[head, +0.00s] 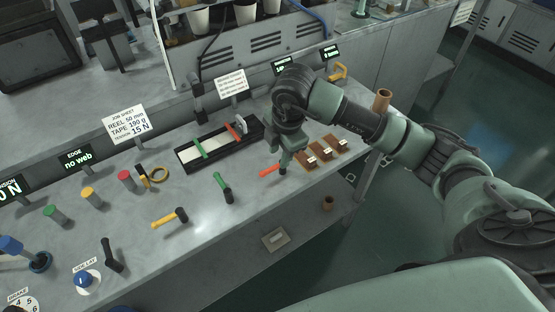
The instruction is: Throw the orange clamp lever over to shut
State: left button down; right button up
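The orange clamp lever (269,171) lies low on the grey bench top, right of the bench's middle. Its orange grip points left, and its right end meets a dark pivot under my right gripper (284,167). My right gripper reaches down from above, with its fingertips at or very near the lever's right end. The fingers are small and seen from behind, so I cannot tell whether they touch it or how far apart they are. My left gripper is not in view.
A black tray (186,160) with a white strip lies behind. Brown blocks (326,148) sit just right of the gripper. A brown cup (381,100) stands farther right.

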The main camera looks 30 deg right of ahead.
aim_at(277, 165)
jog(key=shift+w+a+f+p, duration=0.1)
jog(key=shift+w+f+p, duration=0.15)
jog(key=shift+f, duration=0.9)
jog(key=shift+w+f+p, duration=0.1)
jog(key=shift+w+f, duration=0.1)
jog(key=shift+f, duration=0.9)
grip_shut()
